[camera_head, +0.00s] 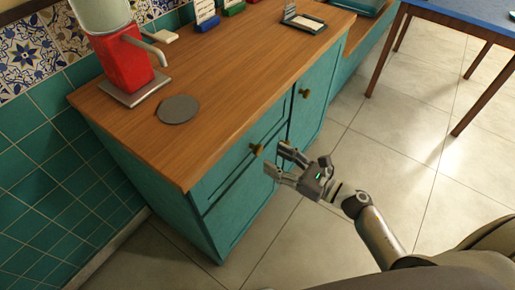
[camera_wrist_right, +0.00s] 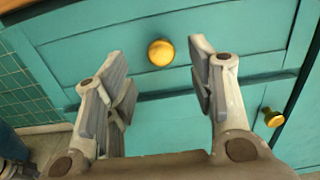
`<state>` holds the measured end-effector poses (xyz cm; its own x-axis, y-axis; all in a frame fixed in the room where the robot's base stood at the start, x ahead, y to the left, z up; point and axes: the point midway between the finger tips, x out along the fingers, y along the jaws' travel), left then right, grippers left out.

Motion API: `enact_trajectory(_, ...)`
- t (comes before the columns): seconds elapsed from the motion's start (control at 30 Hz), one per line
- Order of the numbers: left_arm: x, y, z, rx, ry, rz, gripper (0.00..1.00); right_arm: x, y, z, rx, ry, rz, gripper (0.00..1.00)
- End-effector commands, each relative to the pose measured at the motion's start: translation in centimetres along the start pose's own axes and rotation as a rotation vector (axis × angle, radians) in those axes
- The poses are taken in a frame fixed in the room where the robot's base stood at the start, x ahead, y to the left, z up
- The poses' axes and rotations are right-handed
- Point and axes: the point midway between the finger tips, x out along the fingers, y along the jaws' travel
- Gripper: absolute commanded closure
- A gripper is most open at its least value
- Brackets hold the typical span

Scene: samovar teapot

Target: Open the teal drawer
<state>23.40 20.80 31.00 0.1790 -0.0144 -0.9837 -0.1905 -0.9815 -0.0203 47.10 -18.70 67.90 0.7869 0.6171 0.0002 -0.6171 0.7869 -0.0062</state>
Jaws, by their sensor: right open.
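The teal drawer (camera_head: 232,166) is the upper front panel of a teal cabinet under a wooden top, and it looks shut. Its round brass knob (camera_head: 257,149) shows at the panel's middle; the knob also shows in the right wrist view (camera_wrist_right: 160,52). My right gripper (camera_head: 281,160) is open in front of the drawer, its fingers pointing at the cabinet. In the right wrist view its fingertips (camera_wrist_right: 157,50) stand to either side of the knob, apart from it. My left gripper is not in view.
A second brass knob (camera_head: 304,93) is on the cabinet door to the right. A red samovar (camera_head: 139,62) and a grey disc (camera_head: 179,109) stand on the wooden top (camera_head: 225,90). A blue table (camera_head: 470,20) is at the upper right. The tiled floor (camera_head: 390,150) between is clear.

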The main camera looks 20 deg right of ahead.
Motion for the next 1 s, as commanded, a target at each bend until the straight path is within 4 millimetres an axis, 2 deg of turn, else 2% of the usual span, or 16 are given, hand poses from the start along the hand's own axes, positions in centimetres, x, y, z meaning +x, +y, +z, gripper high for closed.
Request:
enact_trajectory(0.1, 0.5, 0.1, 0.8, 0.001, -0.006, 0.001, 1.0, 2.6, 0.0, 0.2, 0.003, -0.003, -0.001, 0.49)
enact_trajectory(0.33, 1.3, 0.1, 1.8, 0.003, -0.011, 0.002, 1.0, 6.1, 0.0, 0.1, 0.006, -0.002, -0.002, 0.49)
enact_trajectory(0.5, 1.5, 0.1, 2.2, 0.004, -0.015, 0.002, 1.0, 7.1, -0.1, 0.0, 0.007, 0.0, -0.002, 0.49)
enact_trajectory(0.77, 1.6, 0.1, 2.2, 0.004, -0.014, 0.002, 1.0, 7.2, 0.0, -0.1, 0.007, 0.0, -0.002, 0.49)
enact_trajectory(1.0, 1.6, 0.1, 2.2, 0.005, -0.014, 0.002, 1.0, 7.2, 0.0, -0.1, 0.007, 0.0, -0.002, 0.78)
